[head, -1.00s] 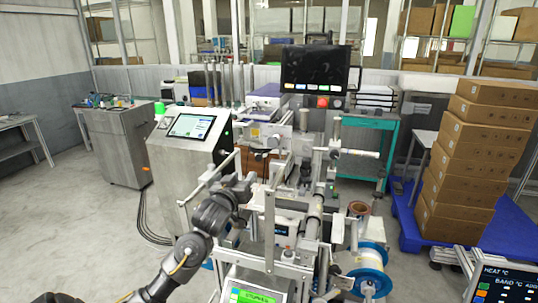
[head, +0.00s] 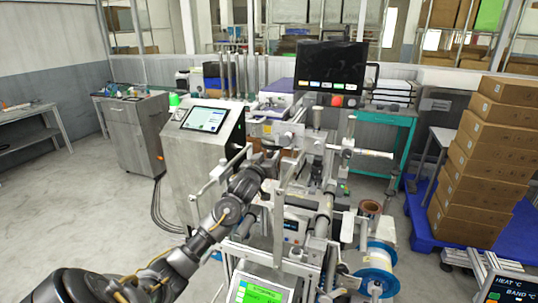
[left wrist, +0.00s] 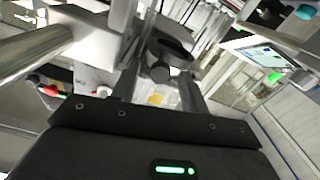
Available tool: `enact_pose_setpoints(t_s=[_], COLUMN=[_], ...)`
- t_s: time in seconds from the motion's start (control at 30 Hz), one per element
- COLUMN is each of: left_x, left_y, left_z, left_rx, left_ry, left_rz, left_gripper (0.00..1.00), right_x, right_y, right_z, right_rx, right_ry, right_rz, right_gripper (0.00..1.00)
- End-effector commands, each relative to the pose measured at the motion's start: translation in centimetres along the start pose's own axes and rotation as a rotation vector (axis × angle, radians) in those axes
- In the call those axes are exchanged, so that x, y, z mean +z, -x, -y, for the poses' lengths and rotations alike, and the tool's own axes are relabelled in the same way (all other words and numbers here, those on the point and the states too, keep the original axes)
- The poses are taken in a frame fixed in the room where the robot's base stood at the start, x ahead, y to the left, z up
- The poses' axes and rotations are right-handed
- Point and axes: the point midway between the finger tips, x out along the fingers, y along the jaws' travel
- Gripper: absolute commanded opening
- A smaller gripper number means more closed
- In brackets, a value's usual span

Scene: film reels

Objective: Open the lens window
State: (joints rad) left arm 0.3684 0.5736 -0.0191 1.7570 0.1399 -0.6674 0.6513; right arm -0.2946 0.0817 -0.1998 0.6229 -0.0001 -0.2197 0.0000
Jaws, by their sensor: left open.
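My left arm reaches from the lower left to the film machine (head: 318,222). Its left gripper (head: 270,160) is at the machine's upper frame, small and partly lost among the grey bars. In the left wrist view the gripper (left wrist: 165,82) is open, with its two dark fingers apart. A black rounded part (left wrist: 172,48) with a dark knob-like end shows ahead between the fingers. I cannot tell whether it is the lens window, or whether the fingers touch it. A small yellow patch shows below it. My right gripper is not in view.
A grey cabinet with a touchscreen (head: 203,118) stands left of the machine. A black monitor (head: 330,66) rises behind. A white-and-blue reel (head: 376,264) sits at lower right. Stacked boxes (head: 487,165) stand at right. A thick metal bar (left wrist: 35,50) lies close in the left wrist view.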

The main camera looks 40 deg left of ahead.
Motion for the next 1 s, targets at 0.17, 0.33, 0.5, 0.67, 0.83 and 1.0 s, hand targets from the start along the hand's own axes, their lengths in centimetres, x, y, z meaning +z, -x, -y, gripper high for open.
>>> enact_pose_setpoints(t_s=[0.17, 0.33, 0.5, 0.67, 0.83, 1.0], left_x=[-0.04, 0.05, 0.04, 0.04, 0.04, 0.07], left_y=[-0.96, -1.04, -1.02, -1.01, -1.01, -0.88], left_z=[-0.02, 0.00, 0.00, 0.00, 0.01, -0.29], left_rx=[0.000, 0.000, 0.000, 0.000, 0.000, 0.004], left_ry=[0.000, 0.000, 0.001, 0.001, 0.001, 0.001], left_rz=[0.000, 0.000, 0.000, 0.000, 0.000, 0.001], left_gripper=[0.45, 0.45, 0.35, 0.14, 0.00, 0.00], right_x=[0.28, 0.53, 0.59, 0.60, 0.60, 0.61], right_y=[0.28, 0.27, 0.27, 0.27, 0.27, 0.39], right_z=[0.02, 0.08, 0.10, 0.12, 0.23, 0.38], right_rx=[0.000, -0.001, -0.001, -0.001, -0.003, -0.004], right_ry=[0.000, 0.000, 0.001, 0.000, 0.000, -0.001], right_rz=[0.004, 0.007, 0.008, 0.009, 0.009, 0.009], right_gripper=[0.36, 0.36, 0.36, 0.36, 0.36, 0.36])
